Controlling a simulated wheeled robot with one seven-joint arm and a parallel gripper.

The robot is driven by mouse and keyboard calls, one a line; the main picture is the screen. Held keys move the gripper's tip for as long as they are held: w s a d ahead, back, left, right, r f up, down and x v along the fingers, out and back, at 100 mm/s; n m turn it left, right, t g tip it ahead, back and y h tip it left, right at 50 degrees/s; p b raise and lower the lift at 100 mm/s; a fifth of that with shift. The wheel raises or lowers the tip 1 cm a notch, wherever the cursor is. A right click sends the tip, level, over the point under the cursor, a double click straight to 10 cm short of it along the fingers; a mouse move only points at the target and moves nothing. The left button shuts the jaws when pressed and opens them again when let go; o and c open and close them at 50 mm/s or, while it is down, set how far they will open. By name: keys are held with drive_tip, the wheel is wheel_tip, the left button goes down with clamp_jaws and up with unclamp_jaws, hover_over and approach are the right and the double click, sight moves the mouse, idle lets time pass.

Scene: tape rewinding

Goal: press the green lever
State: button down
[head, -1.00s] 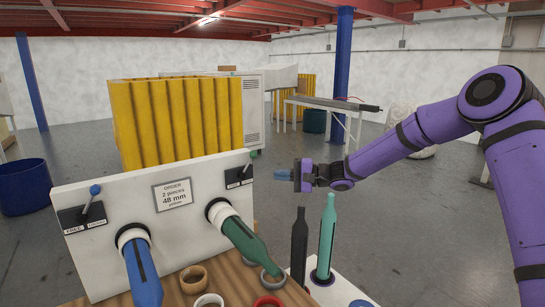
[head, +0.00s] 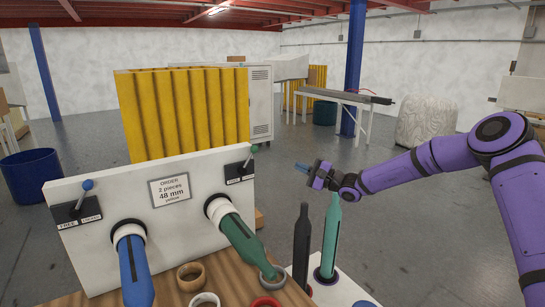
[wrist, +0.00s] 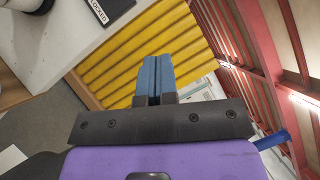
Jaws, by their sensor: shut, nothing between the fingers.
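The green lever (head: 252,153) stands on a small black label plate (head: 240,169) at the top right of the white panel. It is small, and its exact tilt is hard to tell. My gripper (head: 297,166) is to the right of the lever in the head view and looks apart from it. Its blue fingers are shut together with nothing between them, which also shows in the wrist view (wrist: 157,62). In the wrist view part of a label plate (wrist: 110,8) reading "LOCKED" shows at the top. The green lever itself is not seen there.
A blue lever (head: 85,192) stands at the panel's left. Blue (head: 134,268) and green (head: 241,240) spindles stick out of the white panel (head: 100,180). Upright black (head: 301,245) and green (head: 329,240) posts stand below my gripper. Yellow corrugated material (head: 185,112) rises behind the panel.

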drive_tip(key=s+a+r+x, duration=0.1)
drive_tip(key=s+x, duration=0.1)
drive_tip(key=x, duration=1)
drive_tip(key=shift+a, duration=0.3)
drive_tip(key=shift+s, duration=0.15)
drive_tip(key=shift+s+a+r+n+g, duration=0.15)
drive_tip(key=shift+a+r+n+g, duration=0.15)
drive_tip(key=shift+r+n, duration=0.15)
drive_tip(key=shift+s+a+r+n+g+h, duration=0.15)
drive_tip(key=shift+s+a+r+n+h, duration=0.35)
drive_tip(key=shift+s+a+n+h, duration=0.75)
drive_tip(key=shift+s+a+r+n+g+h, duration=0.2)
drive_tip(key=shift+s+a+r+n+h, duration=0.4)
drive_tip(key=shift+a+n+h, duration=1.2)
drive_tip(key=shift+s+a+r+n+g+h, duration=0.15)
drive_tip(key=shift+s+a+r+n+h, duration=0.25)
drive_tip(key=shift+s+a+n+h, duration=1.1)
drive_tip(key=shift+w+d+n+y, duration=0.35)
drive_tip(key=shift+w+n+y, duration=0.05)
drive_tip(key=shift+n+y, duration=0.25)
